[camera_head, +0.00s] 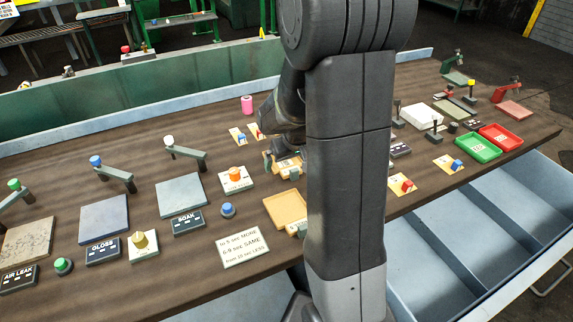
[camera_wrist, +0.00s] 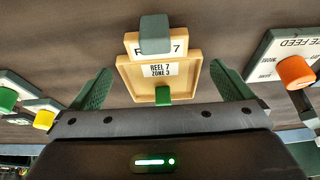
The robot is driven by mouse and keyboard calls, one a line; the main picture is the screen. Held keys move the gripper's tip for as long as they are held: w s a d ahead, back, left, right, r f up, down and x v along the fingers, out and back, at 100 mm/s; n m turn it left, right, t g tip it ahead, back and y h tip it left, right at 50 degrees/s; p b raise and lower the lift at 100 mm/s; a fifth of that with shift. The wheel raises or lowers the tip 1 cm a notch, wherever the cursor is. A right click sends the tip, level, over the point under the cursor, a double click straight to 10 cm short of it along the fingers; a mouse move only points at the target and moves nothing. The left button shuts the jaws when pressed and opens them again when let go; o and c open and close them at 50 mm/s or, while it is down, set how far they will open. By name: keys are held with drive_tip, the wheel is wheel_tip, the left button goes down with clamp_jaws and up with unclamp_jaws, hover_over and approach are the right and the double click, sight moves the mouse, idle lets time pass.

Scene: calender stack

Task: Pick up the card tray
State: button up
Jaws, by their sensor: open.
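A small tan wooden tray (camera_wrist: 192,86) with a raised rim shows in the wrist view. It holds a white card (camera_wrist: 160,71) reading "REEL 7 ZONE 3". A green block (camera_wrist: 163,93) is at its near edge. My gripper (camera_wrist: 161,69) is open, with one green finger on each side of the tray; I cannot tell whether they touch it. A grey-green block (camera_wrist: 155,34) stands just beyond, in front of a second card ending in 7. In the head view my gripper (camera_head: 283,161) is low over the table, and my arm hides much of this spot.
A larger empty tan tray (camera_head: 285,208) lies nearer, partly behind my arm. The "WEB FEED"-side block with an orange knob (camera_wrist: 295,70) is to the right in the wrist view. Green (camera_head: 474,145) and red (camera_head: 500,138) trays sit on the wooden table's right.

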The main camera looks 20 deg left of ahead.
drive_tip(key=shift+w+a+f, duration=0.1)
drive_tip(key=shift+w+f, duration=0.05)
drive_tip(key=shift+f, duration=0.25)
drive_tip(key=c, duration=0.8)
drive_tip(key=shift+r, duration=0.1)
